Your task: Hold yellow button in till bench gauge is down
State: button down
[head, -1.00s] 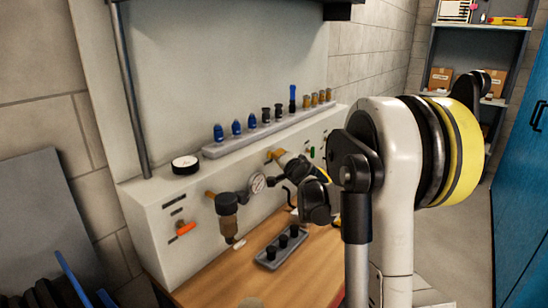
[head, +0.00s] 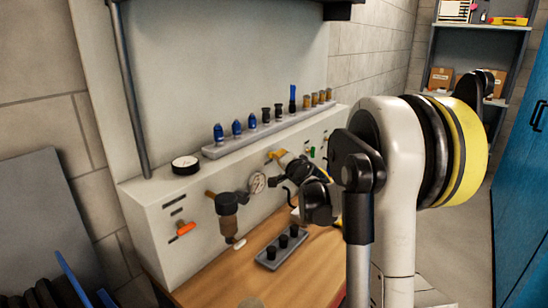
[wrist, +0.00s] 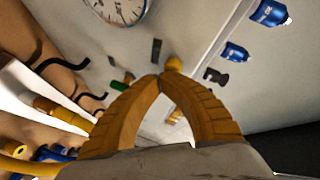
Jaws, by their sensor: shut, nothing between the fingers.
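In the wrist view my gripper (wrist: 161,82) is shut and empty, its two orange-brown fingers meeting at the tips. The yellow button (wrist: 173,64) is on the pale panel just beyond the fingertips. I cannot tell whether they touch it. A white-faced gauge (wrist: 118,8) is cut off by the top edge; its reading is unclear. In the head view one gauge (head: 257,182) is on the front of the bench panel, and another dial (head: 185,164) is on its top. Both are too small to read.
A tray (head: 212,152) of blue, black and brass fittings lines the panel top. A filter unit (head: 228,205) and an orange lever (head: 186,229) are on the front. A small rack (head: 268,264) of black fittings is on the wooden bench. Black hoses (wrist: 50,63) are near the gripper.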

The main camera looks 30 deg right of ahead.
jog(key=shift+s+d, duration=0.25)
jog(key=shift+s, duration=0.45)
jog(key=s, duration=0.1)
jog(key=s+d, duration=0.1)
jog(key=s, duration=0.2)
jog(key=shift+s+d, duration=0.3)
jog(key=shift+s, duration=0.1)
